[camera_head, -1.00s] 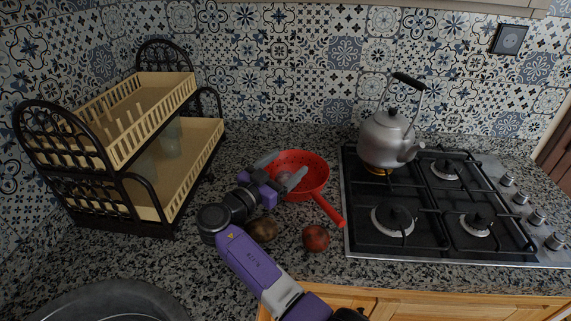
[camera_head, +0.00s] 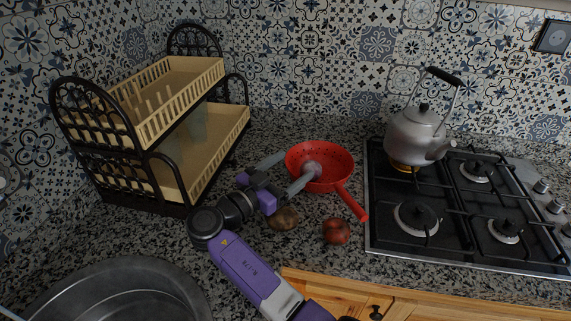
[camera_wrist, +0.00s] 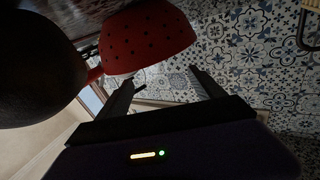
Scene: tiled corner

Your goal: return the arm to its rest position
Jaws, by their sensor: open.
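My gripper (camera_head: 288,170) is open and empty, with its two grey fingers apart, at the left side of the red colander (camera_head: 336,178). One fingertip overlaps the colander's left rim in the head view; I cannot tell whether they touch. A pale pinkish round item (camera_head: 311,168) sits inside the colander. My purple arm reaches up from the bottom of the head view. In the wrist view my open fingers (camera_wrist: 163,86) show with nothing between them, and the colander (camera_wrist: 150,40) is close by at upper left.
A brown potato-like item (camera_head: 285,218) lies close beside my gripper, and a reddish onion-like one (camera_head: 336,231) below the colander. A dish rack (camera_head: 238,122) stands left, a sink (camera_head: 120,268) lower left. A kettle (camera_head: 416,137) stands on the hob (camera_head: 455,222) at right.

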